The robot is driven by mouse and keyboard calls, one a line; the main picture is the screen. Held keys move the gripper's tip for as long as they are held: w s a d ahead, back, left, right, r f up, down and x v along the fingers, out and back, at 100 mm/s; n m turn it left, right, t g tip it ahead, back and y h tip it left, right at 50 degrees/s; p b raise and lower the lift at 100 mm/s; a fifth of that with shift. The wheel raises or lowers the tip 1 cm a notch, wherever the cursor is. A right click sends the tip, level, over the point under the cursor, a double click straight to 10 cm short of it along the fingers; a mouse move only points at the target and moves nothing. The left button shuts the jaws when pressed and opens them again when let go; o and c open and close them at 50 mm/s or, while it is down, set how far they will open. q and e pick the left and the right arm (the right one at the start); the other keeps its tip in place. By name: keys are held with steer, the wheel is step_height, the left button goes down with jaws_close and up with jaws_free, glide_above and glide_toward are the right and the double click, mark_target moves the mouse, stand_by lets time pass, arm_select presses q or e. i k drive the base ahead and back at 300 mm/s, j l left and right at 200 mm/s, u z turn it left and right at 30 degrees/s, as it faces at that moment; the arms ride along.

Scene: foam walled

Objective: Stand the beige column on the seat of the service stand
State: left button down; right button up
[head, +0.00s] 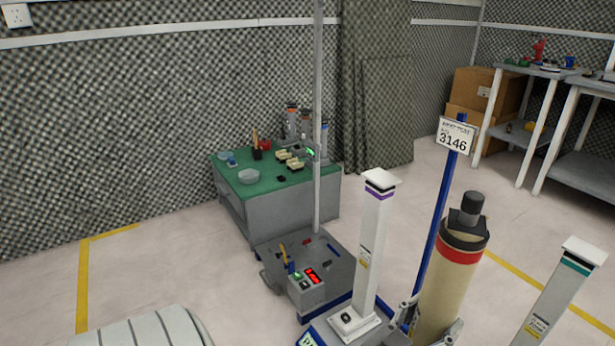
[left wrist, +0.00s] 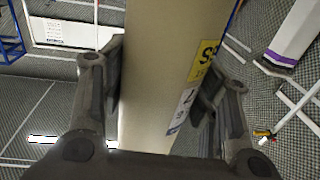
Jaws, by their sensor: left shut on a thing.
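The beige column (head: 447,292) has a red band and a black top with a knob. It looks roughly upright at the lower right of the head view, its lower end cut off by the frame. My left gripper (head: 410,312) is shut on it, low in that view. In the left wrist view the gripper's dark fingers (left wrist: 163,80) lie on both sides of the column (left wrist: 160,110), which carries yellow and white labels. My right gripper is not in view.
White posts with a purple band (head: 373,235) and a teal band (head: 560,290) stand close on either side of the column. A dark cart (head: 335,268) and a green-topped bench (head: 262,188) are behind. Open floor lies at right, before white shelves (head: 545,130).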

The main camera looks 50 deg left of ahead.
mark_target(316, 259)
steer(key=j, duration=1.4)
